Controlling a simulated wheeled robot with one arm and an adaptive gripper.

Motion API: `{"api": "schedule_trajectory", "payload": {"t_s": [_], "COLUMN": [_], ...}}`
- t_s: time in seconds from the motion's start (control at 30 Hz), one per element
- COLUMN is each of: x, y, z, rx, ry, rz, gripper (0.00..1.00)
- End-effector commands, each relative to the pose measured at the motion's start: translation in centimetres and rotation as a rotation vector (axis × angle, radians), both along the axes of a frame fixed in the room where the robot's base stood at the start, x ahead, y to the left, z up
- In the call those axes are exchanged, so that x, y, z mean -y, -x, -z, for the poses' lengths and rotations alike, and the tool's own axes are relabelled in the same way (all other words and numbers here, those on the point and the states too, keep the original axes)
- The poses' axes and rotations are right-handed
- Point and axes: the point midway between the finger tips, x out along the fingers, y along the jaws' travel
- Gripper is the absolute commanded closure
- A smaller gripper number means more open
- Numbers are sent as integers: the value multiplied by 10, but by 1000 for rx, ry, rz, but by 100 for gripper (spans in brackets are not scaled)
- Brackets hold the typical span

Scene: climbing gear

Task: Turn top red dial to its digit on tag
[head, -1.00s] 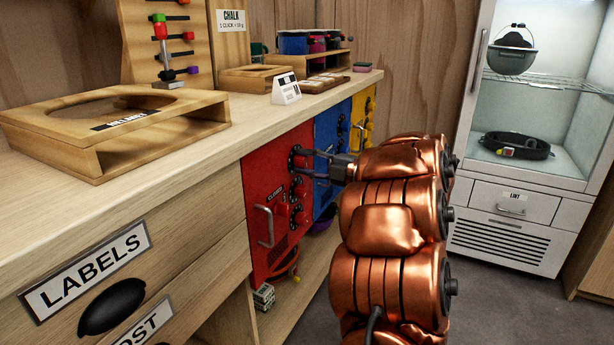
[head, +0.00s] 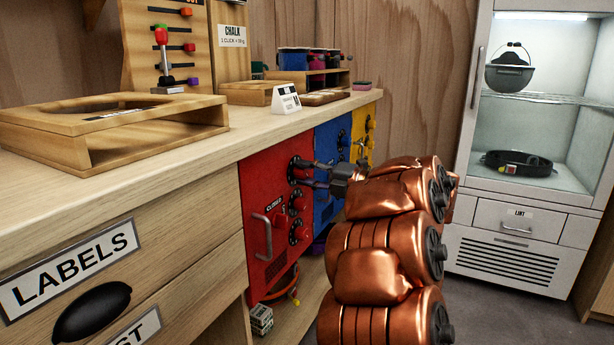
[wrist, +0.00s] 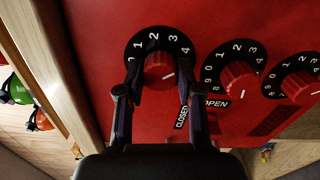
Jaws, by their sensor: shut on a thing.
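The top red dial (wrist: 157,63) is a red knob on a black ring with white digits, on the red panel (head: 262,188). In the wrist view its white mark points to the lower right. My gripper (wrist: 159,70) is shut on this knob, one dark finger on each side, hiding part of the ring. In the head view my gripper (head: 308,174) reaches the panel from the right and partly covers the dial. A white tent tag (head: 286,100) stands on the counter above; its print is too small to read.
Two more red dials (wrist: 239,79) (wrist: 298,86) sit beside the held one in the wrist view. A handle (head: 263,236) sticks out of the red panel. Blue (head: 325,150) and yellow (head: 360,130) panels stand beyond. The counter (head: 215,150) overhangs above.

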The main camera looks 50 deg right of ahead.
Motion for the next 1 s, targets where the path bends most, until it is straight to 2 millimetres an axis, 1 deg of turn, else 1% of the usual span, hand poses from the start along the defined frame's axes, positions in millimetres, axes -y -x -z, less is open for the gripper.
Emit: {"api": "schedule_trajectory", "payload": {"t_s": [0.17,0.2,0.43,0.77,0.87,1.0], "x": [-1,-1,0,0,3,9], "y": [0,0,0,1,7,23], "z": [1,1,0,0,0,0], "rx": [-3,-3,-1,-1,-1,-1], "ry": [-1,-1,-1,-1,-1,-1], "rz": [-2,-2,-1,0,2,6], "gripper": [99,63,39,39,39,39]}}
